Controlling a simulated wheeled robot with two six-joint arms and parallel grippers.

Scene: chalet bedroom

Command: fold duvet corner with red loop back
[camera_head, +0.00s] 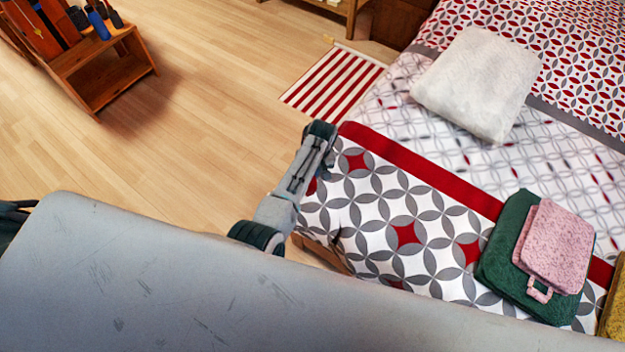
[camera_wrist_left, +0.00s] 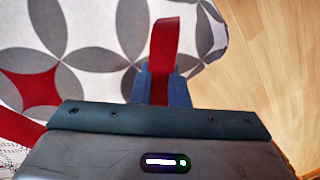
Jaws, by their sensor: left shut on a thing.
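The duvet (camera_head: 375,210) has grey circles and red diamonds on white and lies over the near end of the bed, with a red band along its far edge. It also fills the left of the left wrist view (camera_wrist_left: 90,70). The red loop (camera_wrist_left: 164,45) stands between the two fingers of my left gripper (camera_wrist_left: 160,85), which is shut on it beside the duvet's edge. In the head view my left arm crosses the duvet's left edge; its fingertips and the loop cannot be made out there. My right gripper is not in view.
A white folded blanket (camera_head: 475,85) lies farther back. A red-striped rug (camera_head: 335,85) and wooden rack (camera_head: 95,75) are on the otherwise clear floor.

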